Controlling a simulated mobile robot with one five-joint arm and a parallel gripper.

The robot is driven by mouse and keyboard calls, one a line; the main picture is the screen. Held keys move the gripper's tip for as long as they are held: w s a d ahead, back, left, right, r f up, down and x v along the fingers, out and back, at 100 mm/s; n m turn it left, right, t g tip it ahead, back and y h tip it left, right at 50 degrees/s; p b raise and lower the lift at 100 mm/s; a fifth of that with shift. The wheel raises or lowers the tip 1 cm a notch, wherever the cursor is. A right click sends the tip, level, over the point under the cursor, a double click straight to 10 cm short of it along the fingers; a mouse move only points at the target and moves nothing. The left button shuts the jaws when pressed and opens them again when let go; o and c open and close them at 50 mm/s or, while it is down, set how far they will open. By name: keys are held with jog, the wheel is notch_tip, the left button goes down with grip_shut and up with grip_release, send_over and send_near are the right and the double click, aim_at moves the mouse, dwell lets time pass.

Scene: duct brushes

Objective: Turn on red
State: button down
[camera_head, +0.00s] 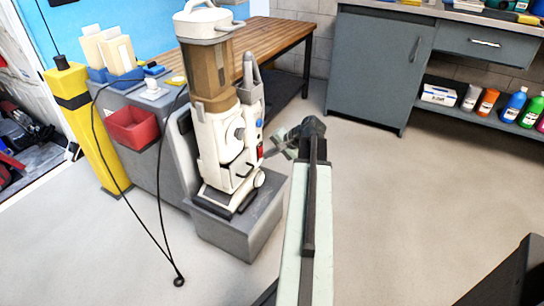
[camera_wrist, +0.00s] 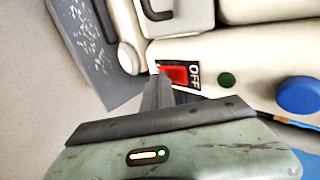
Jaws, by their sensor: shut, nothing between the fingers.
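A white and tan vacuum-like machine (camera_head: 222,138) stands upright on a grey plinth. The red switch also shows small in the head view (camera_head: 261,150). My gripper (camera_wrist: 163,78) is shut and empty, its fingertips at the left part of the red switch and covering some of it. Whether they touch it I cannot tell. In the head view my gripper (camera_head: 275,150) reaches to the machine's right side.
A green button (camera_wrist: 226,80) and a blue knob (camera_wrist: 298,96) lie right of the switch. The grey plinth (camera_head: 238,235) bears the machine. A yellow post (camera_head: 88,130), red bin (camera_head: 132,127) and hanging black cable stand left.

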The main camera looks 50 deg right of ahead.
jog(key=shift+w+f, duration=0.1)
jog(key=shift+w, duration=0.1)
dwell(0.4)
jog(key=shift+a+r+p, duration=0.1)
jog(key=shift+r+p, duration=0.65)
jog(key=shift+r, duration=0.15)
